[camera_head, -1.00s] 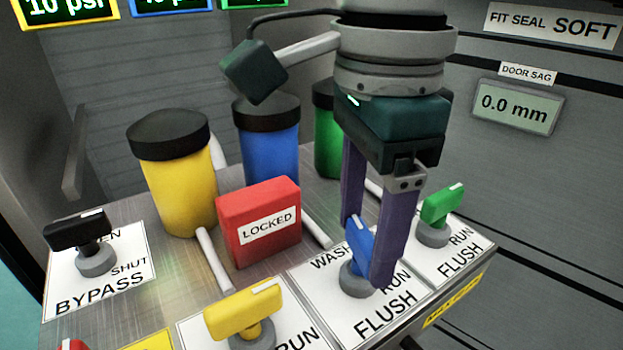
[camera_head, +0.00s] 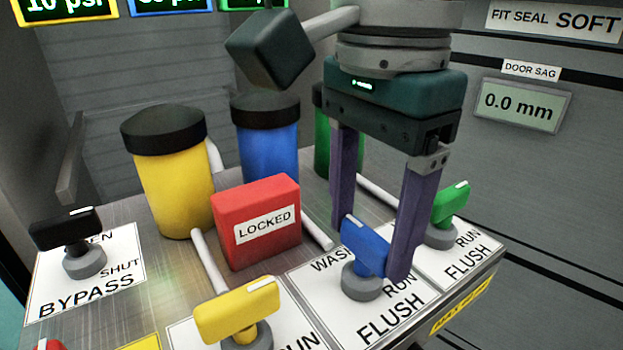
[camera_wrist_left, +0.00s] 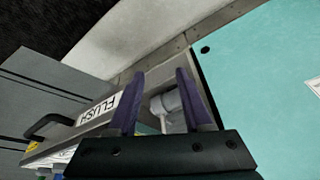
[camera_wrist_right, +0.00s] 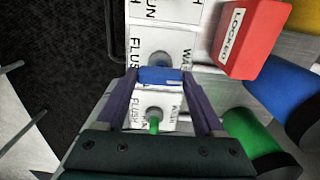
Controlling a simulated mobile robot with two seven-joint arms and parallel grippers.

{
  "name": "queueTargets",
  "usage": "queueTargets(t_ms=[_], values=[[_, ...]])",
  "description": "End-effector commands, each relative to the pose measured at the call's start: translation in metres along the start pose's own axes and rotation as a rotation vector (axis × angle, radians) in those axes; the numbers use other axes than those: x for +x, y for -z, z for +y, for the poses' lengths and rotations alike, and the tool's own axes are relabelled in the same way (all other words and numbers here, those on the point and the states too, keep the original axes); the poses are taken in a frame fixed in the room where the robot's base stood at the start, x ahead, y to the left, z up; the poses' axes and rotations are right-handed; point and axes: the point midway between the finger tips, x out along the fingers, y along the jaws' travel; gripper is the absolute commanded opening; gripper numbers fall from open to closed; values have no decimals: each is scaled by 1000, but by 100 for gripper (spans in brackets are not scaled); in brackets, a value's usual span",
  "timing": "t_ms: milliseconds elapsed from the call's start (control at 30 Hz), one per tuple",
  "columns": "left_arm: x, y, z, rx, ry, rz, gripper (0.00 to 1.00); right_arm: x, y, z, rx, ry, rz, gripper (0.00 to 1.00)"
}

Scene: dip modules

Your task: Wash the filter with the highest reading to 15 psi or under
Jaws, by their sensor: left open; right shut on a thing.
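The blue filter (camera_head: 268,145) stands behind the red LOCKED block, between the yellow filter (camera_head: 173,185) and the partly hidden green filter (camera_head: 323,150). The yellow display (camera_head: 65,8) reads 10 psi. The blue display (camera_head: 170,5) and green display (camera_head: 253,3) are cut off at the top, so their numbers are unclear. My right gripper (camera_head: 370,250) is shut on the blue handle (camera_head: 364,246) on its WASH/RUN/FLUSH plate; the handle also shows between the fingers in the right wrist view (camera_wrist_right: 160,76). My left gripper (camera_wrist_left: 157,88) is open and empty in the left wrist view.
The red LOCKED block (camera_head: 257,225) stands left of the blue handle. The yellow handle (camera_head: 237,309) is in front, the green handle (camera_head: 450,203) close on the right. The black BYPASS handle (camera_head: 66,230) is at far left. The DOOR SAG display (camera_head: 520,107) reads 0.0 mm.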

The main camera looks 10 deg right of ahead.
Motion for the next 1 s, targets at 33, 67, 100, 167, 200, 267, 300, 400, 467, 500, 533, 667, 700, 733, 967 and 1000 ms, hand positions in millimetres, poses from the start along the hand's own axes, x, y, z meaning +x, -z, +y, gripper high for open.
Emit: queueTargets(t_ms=[33, 67, 100, 167, 200, 267, 300, 400, 467, 500, 533, 667, 700, 733, 967, 1000], values=[[0, 0, 0, 0, 0, 0, 50, -1, -1, 0, -5, 1, -2, 14], [0, 0, 0, 0, 0, 0, 50, -1, -1, 0, -5, 1, -2, 14], [0, 0, 0, 0, 0, 0, 50, -1, -1, 0, -5, 1, -1, 14], [0, 0, 0, 0, 0, 0, 50, -1, -1, 0, -5, 1, -1, 76], [0, 0, 0, 0, 0, 0, 50, -1, -1, 0, -5, 1, -1, 80], [0, 0, 0, 0, 0, 0, 50, -1, -1, 0, -4, 1, -1, 87], [0, 0, 0, 0, 0, 0, 50, -1, -1, 0, -3, 1, -1, 91], [0, 0, 0, 0, 0, 0, 50, -1, 0, 0, -2, 1, -1, 100], [0, 0, 0, 0, 0, 0, 50, 0, 0, 0, -2, 1, -1, 100], [0, 0, 0, 0, 0, 0, 50, 0, 0, 0, -2, 1, 0, 100], [0, 0, 0, 0, 0, 0, 50, 0, 0, 0, -2, 1, 0, 100], [-1, 0, 0, 0, 0, 0, 50, -4, 0, 0, -1, 2, 0, 100], [-3, 1, 0, 0, 0, 0, 50, -8, 0, -1, -1, 2, -1, 100], [-4, 1, 0, 0, 0, 0, 50, -12, 0, -1, -2, 3, -1, 100], [-16, 5, -1, 0, 0, 0, 50, -58, 0, -1, -1, 6, -1, 100], [-18, 6, -1, 0, 0, 0, 50, -66, 0, -1, -1, 5, 0, 100]])
